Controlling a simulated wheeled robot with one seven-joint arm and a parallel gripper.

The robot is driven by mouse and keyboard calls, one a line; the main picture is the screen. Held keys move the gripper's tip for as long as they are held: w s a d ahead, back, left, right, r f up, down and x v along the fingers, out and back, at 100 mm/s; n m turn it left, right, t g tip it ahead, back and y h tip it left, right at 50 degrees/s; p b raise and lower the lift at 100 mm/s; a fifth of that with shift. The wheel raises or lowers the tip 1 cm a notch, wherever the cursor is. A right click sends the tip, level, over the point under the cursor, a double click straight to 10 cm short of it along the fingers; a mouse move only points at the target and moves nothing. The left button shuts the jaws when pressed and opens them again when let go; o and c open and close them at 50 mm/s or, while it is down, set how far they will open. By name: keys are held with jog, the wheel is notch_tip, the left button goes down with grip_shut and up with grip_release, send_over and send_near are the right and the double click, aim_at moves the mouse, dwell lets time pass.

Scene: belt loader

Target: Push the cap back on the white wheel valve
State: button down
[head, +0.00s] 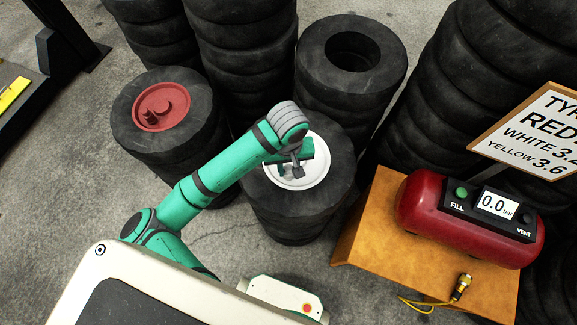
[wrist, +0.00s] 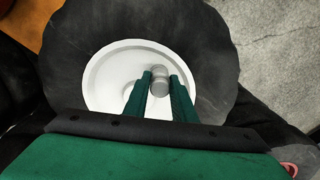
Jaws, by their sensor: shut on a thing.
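The white wheel (head: 318,176) lies flat on top of a tyre stack, below my gripper (head: 291,172). In the wrist view the white wheel (wrist: 104,80) fills the middle inside its black tyre. My gripper (wrist: 160,77) has its two green fingers closed on a small grey, rounded cylindrical piece (wrist: 159,82), which looks like the cap. The piece is over the white wheel, right of its centre. The valve is not clearly visible. I cannot tell whether the cap touches it or is seated on it.
A red wheel (head: 161,106) lies on the tyre stack at the left. A red air tank (head: 420,207) reading 0.0 bar stands on an orange bench (head: 372,240) at the right, with a brass hose fitting (head: 461,287). Tall tyre stacks (head: 238,45) stand behind.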

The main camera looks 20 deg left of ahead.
jog(key=shift+f, duration=0.1)
jog(key=c, duration=1.4)
grip_release()
notch_tip(320, 180, up, 10)
jog(key=shift+a+f, duration=0.15)
jog(key=shift+f, duration=0.05)
jog(key=shift+r, duration=0.65)
